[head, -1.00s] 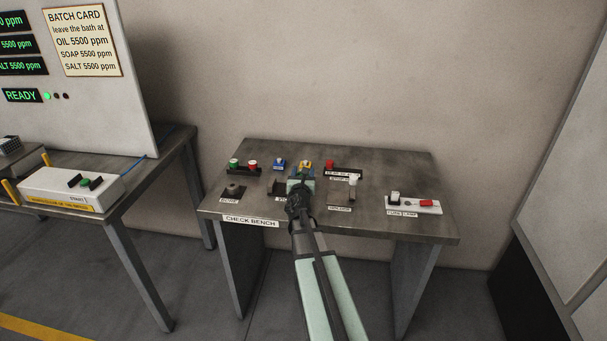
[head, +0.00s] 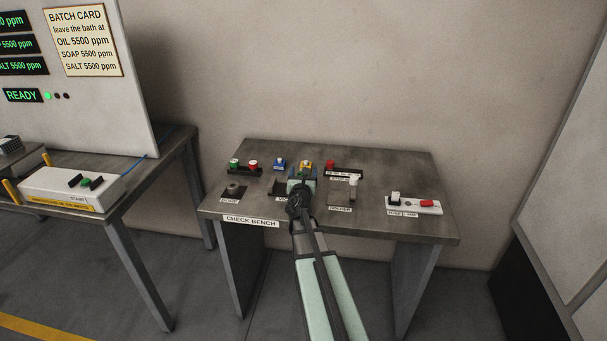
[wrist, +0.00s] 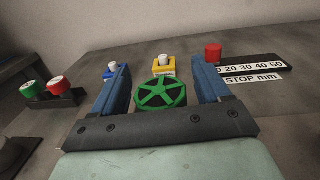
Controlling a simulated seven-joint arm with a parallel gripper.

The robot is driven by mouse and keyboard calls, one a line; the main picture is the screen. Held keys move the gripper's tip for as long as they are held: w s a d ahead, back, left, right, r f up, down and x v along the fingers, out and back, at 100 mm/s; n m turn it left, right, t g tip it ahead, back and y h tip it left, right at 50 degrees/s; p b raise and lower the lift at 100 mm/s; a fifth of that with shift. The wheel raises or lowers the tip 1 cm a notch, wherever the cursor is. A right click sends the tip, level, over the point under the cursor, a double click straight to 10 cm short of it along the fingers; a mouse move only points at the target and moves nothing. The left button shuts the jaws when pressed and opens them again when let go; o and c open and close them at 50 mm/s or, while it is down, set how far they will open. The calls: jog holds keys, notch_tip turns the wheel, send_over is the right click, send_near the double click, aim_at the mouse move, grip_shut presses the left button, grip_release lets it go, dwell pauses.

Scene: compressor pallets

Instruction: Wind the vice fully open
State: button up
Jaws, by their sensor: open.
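The vice's green handwheel (wrist: 159,95) shows in the wrist view, between the two blue fingers of my gripper (wrist: 160,88). My gripper is open, with a finger on each side of the wheel and visible gaps to it. I cannot tell how deep the fingertips reach around it. In the head view my gripper (head: 301,186) is over the middle of the check bench and hides the wheel. A dark part of the vice (head: 279,187) shows just left of it. How far the vice's jaws stand apart cannot be seen.
On the check bench (head: 370,225) stand green and red buttons (wrist: 43,90), a blue block (wrist: 113,70), a yellow block (wrist: 164,66) and a stop scale (wrist: 255,65) with a red knob. A white panel (head: 415,206) lies at right. The bench's front right is clear.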

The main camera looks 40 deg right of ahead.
jog(key=v, duration=1.2)
